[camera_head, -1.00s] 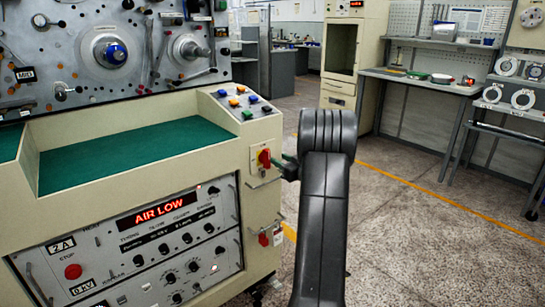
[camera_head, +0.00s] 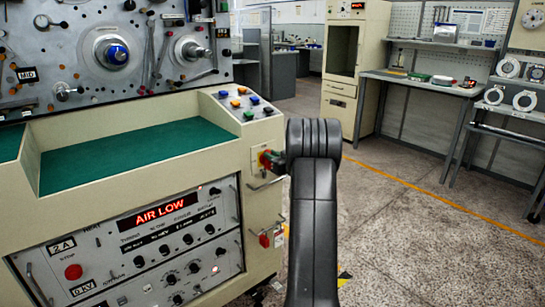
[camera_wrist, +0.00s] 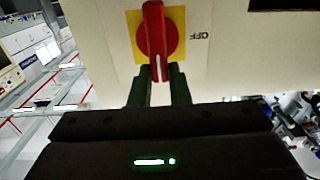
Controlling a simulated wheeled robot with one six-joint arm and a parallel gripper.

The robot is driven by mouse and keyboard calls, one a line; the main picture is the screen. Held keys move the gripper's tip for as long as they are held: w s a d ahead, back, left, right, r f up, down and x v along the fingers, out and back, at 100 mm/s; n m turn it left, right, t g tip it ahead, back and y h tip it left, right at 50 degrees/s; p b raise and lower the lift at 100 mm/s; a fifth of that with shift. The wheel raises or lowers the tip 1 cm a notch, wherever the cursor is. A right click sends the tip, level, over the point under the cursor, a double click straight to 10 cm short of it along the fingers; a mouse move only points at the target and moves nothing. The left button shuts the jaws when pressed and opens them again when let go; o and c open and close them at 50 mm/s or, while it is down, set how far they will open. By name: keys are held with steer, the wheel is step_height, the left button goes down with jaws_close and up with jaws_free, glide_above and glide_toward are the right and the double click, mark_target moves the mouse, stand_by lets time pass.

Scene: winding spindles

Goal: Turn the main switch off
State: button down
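The main switch is a red rotary handle on a yellow plate. In the head view the main switch (camera_head: 266,158) is on the right end face of the cream machine, partly hidden by my gripper (camera_head: 276,163). In the wrist view the red handle (camera_wrist: 154,35) stands upright in the picture, with a white mark near its lower end. The word OFF (camera_wrist: 200,36) is upside down to its right.
A second, smaller red switch (camera_head: 264,240) is lower on the same face, and a metal handle (camera_head: 262,185) is just under the main switch. A panel display (camera_head: 160,212) reads AIR LOW. Colored buttons (camera_head: 249,102) are above. The floor at right is clear.

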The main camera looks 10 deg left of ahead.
steer(key=shift+f+n+b, duration=0.1)
steer(key=shift+n+b, duration=0.2)
steer(key=shift+b, duration=0.15)
steer(key=n+b, duration=0.2)
steer(key=s+n+b, duration=0.1)
steer(key=shift+a+f+n+b, duration=0.25)
steer(key=shift+a+n+b, duration=0.05)
steer(key=shift+a+b, duration=0.05)
steer(key=n+b, duration=0.4)
steer(key=shift+s+a+f+n, duration=0.3)
steer(key=shift+f, duration=0.05)
steer(key=n+b, duration=0.1)
steer(key=b, duration=0.1)
steer(key=n+b, duration=0.1)
steer(key=n, duration=0.1)
steer(key=f+n+b, duration=0.1)
steer(key=n+b, duration=0.1)
steer(key=shift+s+a+b, duration=0.2)
steer(key=shift+s+b, duration=0.1)
steer(key=shift+b, duration=0.05)
steer(key=shift+f+n+b, duration=0.2)
steer(key=shift+n+b, duration=0.65)
steer(key=shift+n, duration=0.15)
steer(key=shift+f+n+b, duration=0.15)
steer(key=shift+n+b, duration=0.65)
steer(key=shift+n, duration=0.2)
steer(key=c, duration=1.4)
jaws_free()
steer(key=shift+o, duration=0.2)
steer(key=shift+s, duration=0.1)
